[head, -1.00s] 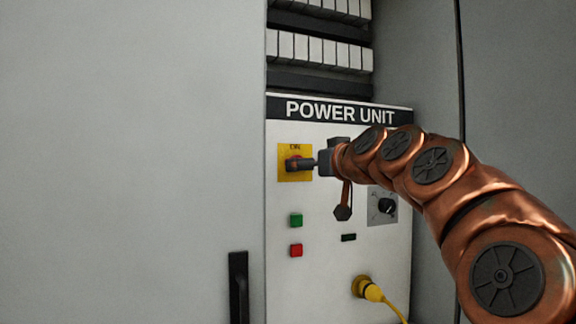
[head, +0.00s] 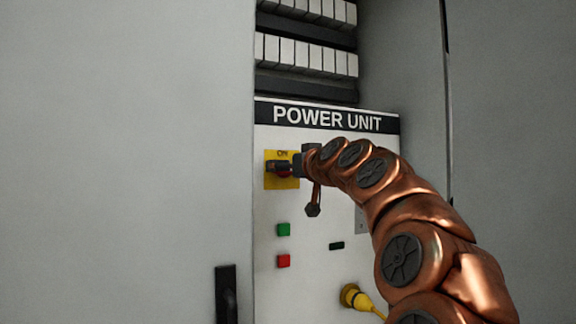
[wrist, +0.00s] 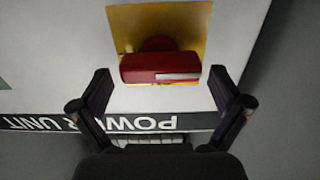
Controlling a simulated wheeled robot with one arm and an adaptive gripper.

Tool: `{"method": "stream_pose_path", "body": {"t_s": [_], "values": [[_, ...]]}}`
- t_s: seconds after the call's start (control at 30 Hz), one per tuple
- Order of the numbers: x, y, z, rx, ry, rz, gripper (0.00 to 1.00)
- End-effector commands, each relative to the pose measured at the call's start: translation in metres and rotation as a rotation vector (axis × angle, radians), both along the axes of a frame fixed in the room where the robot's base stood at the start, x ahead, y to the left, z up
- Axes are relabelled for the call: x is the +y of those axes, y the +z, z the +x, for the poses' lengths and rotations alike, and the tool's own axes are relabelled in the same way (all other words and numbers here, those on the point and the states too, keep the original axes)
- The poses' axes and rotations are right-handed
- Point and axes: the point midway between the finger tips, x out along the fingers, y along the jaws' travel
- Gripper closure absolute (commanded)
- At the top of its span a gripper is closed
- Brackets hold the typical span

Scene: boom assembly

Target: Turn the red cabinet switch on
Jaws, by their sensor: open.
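The red switch (wrist: 160,67) is a bar-shaped knob on a yellow plate (wrist: 190,18) in the wrist view. Its bar lies crosswise, with a pale stripe along it. In the head view the yellow plate (head: 270,183), marked "ON" at its top, sits at the panel's upper left. The switch is mostly hidden there behind my gripper (head: 279,167). In the wrist view my gripper (wrist: 160,76) is open, with one finger on either side of the knob. Gaps show between both fingers and the bar, and nothing is held.
The white "POWER UNIT" panel (head: 300,215) carries a green button (head: 284,229), a red button (head: 284,261) and a yellow plug with cable (head: 358,298). A black door handle (head: 226,294) is at lower left. Grey cabinet doors flank the panel.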

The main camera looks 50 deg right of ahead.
Motion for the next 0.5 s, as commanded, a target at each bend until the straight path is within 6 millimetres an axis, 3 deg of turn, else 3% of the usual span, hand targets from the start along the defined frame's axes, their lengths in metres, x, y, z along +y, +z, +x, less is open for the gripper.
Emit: {"method": "stream_pose_path", "body": {"t_s": [0.4, 0.5], "values": [[-0.0021, 0.0007, 0.0101, -0.001, 0.002, -0.001, 0.0], [-0.0021, 0.0006, 0.0101, -0.001, 0.002, -0.001, 0.09]]}}
